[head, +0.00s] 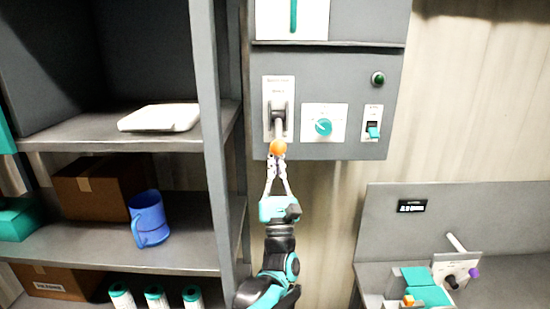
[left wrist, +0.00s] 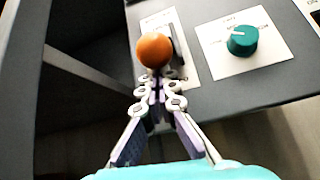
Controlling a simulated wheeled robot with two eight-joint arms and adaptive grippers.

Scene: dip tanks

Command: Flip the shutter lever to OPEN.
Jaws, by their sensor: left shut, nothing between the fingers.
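The shutter lever (head: 279,128) is a grey handle with an orange ball knob (head: 278,147), on a pale plate at the left of the grey wall panel. The handle points down and outward. The plate's lettering is too small to read. In the left wrist view the orange knob (left wrist: 154,50) is just beyond my fingertips. My left gripper (head: 276,160) is shut and empty, directly below the knob in the head view. Whether the fingertips touch the knob I cannot tell. My right gripper is not in view.
Right of the lever are a teal rotary knob (head: 323,127), a teal rocker switch (head: 373,132) and a green button (head: 377,78). A grey shelf unit stands close on the left, holding a blue mug (head: 149,218) and a cardboard box (head: 104,187). A bench (head: 500,285) is at lower right.

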